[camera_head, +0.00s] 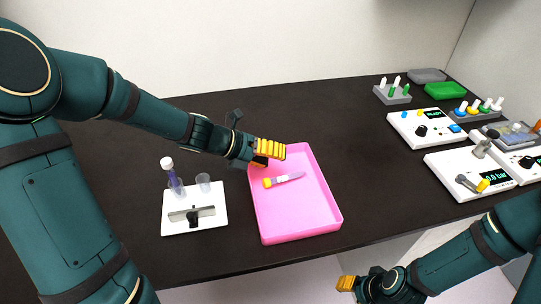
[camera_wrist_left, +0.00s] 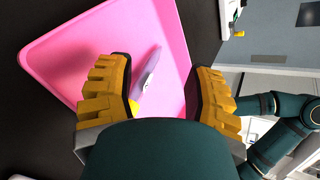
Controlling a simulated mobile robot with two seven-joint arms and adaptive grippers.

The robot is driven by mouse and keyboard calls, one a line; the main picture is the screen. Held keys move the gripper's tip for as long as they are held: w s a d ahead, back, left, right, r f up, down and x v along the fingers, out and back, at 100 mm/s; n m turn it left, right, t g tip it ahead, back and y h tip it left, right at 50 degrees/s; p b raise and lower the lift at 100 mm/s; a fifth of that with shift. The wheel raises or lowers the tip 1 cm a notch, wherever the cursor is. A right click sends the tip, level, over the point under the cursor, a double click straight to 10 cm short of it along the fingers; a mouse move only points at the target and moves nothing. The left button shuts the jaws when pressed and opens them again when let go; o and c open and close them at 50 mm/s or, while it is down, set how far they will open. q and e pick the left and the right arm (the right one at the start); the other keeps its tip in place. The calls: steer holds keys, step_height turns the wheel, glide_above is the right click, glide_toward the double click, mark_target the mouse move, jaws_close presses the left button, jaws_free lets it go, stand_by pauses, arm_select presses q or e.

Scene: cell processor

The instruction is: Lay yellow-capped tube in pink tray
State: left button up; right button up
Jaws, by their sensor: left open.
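The yellow-capped tube (camera_head: 283,180) lies on its side on the floor of the pink tray (camera_head: 300,218), in its upper part, with the yellow cap to the left. In the left wrist view the tube (camera_wrist_left: 147,75) lies between the fingers in the picture, its cap end partly hidden. My left gripper (camera_head: 268,152) is over the tray's far left part, open and apart from the tube. In the left wrist view its two yellow-padded fingers (camera_wrist_left: 168,98) are spread wide. My right gripper (camera_head: 352,284) is low at the front, beyond the table edge; its opening is unclear.
A white stand (camera_head: 215,221) with a white-capped tube (camera_head: 173,178) and a clear cup (camera_head: 203,182) is left of the tray. White devices (camera_head: 421,127) and tube racks (camera_head: 392,95) fill the right side. The dark table (camera_head: 350,130) between is clear.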

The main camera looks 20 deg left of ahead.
arm_select(q)
steer(key=v, duration=1.2)
stand_by(0.7)
